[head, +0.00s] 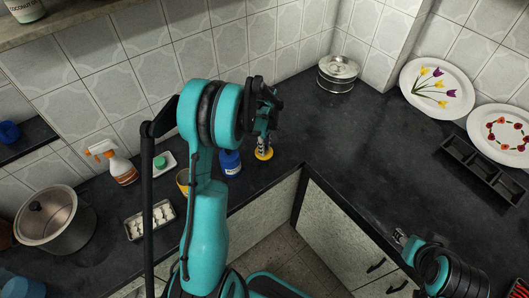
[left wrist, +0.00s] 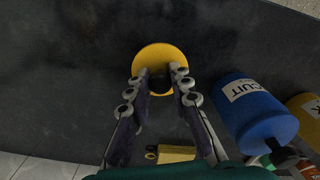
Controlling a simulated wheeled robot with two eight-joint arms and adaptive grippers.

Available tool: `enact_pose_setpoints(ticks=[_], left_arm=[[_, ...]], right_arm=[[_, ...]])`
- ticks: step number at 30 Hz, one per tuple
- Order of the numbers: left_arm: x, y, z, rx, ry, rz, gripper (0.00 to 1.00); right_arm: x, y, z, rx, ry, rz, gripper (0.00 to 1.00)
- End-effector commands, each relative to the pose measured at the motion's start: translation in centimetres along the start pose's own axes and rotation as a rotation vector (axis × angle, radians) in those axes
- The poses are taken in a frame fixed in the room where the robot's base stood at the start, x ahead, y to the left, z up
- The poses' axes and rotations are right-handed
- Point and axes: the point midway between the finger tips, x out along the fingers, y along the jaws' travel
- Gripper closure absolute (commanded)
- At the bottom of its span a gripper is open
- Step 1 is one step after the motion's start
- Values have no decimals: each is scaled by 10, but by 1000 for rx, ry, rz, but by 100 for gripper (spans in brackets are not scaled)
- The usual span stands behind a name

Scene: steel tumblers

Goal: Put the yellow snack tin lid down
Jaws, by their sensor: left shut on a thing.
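The yellow snack tin lid (head: 264,154) is a round disc with a dark knob at the counter's front edge. It also shows in the left wrist view (left wrist: 160,53). My left gripper (head: 265,140) points down at it, its fingers (left wrist: 160,85) shut on the knob. I cannot tell whether the lid touches the counter. The yellow snack tin (head: 182,178) stands left of the blue tin, partly hidden behind my left arm; its edge shows in the wrist view (left wrist: 306,108). My right gripper (head: 402,238) is at the lower right, away from the lid; its opening is unclear.
A blue biscuit tin (head: 230,165) stands close left of the lid. Further left are a spray bottle (head: 117,165), an egg tray (head: 150,219) and a pot (head: 55,221). A steel container (head: 337,74) stands in the back corner. The dark counter (head: 350,130) right of the lid is clear.

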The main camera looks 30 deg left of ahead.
Motion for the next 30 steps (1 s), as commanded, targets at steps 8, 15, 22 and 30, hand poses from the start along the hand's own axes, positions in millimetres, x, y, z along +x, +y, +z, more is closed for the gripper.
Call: enact_pose_setpoints(ticks=[8,15,22,30], left_arm=[[28,1,0,0,0,0,100],[30,1,0,0,0,0,100],[30,1,1,0,0,0,59],[26,0,1,0,0,0,59]], right_arm=[[8,0,6,0,0,0,60],[11,0,8,0,0,0,60],[11,0,8,0,0,0,60],[8,0,6,0,0,0,60]])
